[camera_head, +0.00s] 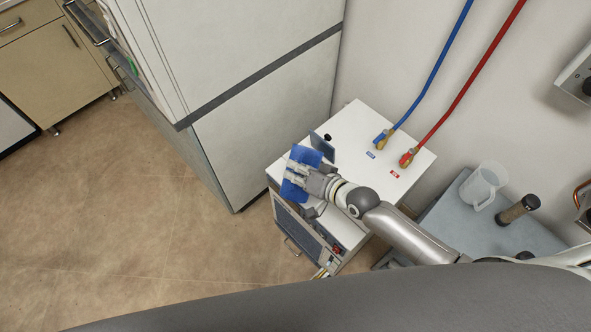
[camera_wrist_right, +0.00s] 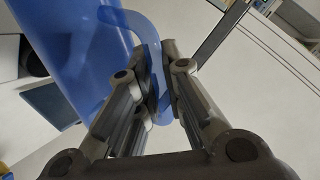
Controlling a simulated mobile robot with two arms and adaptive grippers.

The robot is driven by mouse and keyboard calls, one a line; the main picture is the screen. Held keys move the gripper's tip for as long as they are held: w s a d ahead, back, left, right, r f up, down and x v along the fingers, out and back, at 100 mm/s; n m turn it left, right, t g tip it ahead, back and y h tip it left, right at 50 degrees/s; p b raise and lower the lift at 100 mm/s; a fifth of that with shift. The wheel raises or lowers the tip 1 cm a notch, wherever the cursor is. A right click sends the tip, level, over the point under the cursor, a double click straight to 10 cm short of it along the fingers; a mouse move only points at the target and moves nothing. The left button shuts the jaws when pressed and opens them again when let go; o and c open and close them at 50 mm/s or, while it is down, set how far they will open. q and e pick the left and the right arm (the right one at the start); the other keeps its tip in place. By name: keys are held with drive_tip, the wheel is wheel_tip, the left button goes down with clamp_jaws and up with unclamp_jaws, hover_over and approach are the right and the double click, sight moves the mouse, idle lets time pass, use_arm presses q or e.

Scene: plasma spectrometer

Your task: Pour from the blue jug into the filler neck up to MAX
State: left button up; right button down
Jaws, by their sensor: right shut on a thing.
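The blue jug (camera_head: 303,156) is over the front left part of the white chiller unit (camera_head: 358,125) in the head view, partly covered by my right gripper (camera_head: 296,173). In the right wrist view the translucent blue jug (camera_wrist_right: 75,40) fills the upper left, and my right gripper (camera_wrist_right: 160,100) is shut on its curved handle (camera_wrist_right: 155,45). A dark flap or lid (camera_head: 322,146) stands up beside the jug on the unit's top. The filler neck opening and the MAX mark are hidden or cannot be made out. I cannot tell any liquid level. My left gripper is not in view.
A blue hose (camera_head: 432,68) and a red hose (camera_head: 470,82) join valves on the unit's top right. A clear jug (camera_head: 483,186) and a brown cylinder (camera_head: 517,209) stand on a grey table (camera_head: 484,233). A tall white cabinet (camera_head: 262,110) stands left of the unit.

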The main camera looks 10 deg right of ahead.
sight(299, 158)
drive_tip(key=shift+w+r, duration=0.1)
drive_tip(key=shift+r, duration=0.05)
drive_tip(key=shift+w+d+r+m+g+p, duration=0.2)
drive_tip(key=shift+r+p, duration=0.1)
drive_tip(key=shift+r, duration=0.1)
drive_tip(key=shift+w+d+r+m+g+p, duration=0.1)
drive_tip(key=shift+w+r+m+g+p, duration=0.1)
drive_tip(key=shift+r+p, duration=0.15)
drive_tip(key=shift+w+r, duration=0.1)
drive_tip(key=shift+r, duration=0.1)
idle(1.6)
drive_tip(key=shift+w+r, duration=0.1)
drive_tip(key=shift+r, duration=0.05)
drive_tip(key=shift+d+y, duration=0.1)
drive_tip(key=shift+y, duration=0.2)
idle(1.3)
drive_tip(key=shift+w+d+r+m+g, duration=0.1)
drive_tip(key=shift+w+r+m+g, duration=0.15)
drive_tip(key=shift+m+g, duration=0.15)
drive_tip(key=shift+w+d+r, duration=0.15)
drive_tip(key=shift+r, duration=0.15)
idle(2.8)
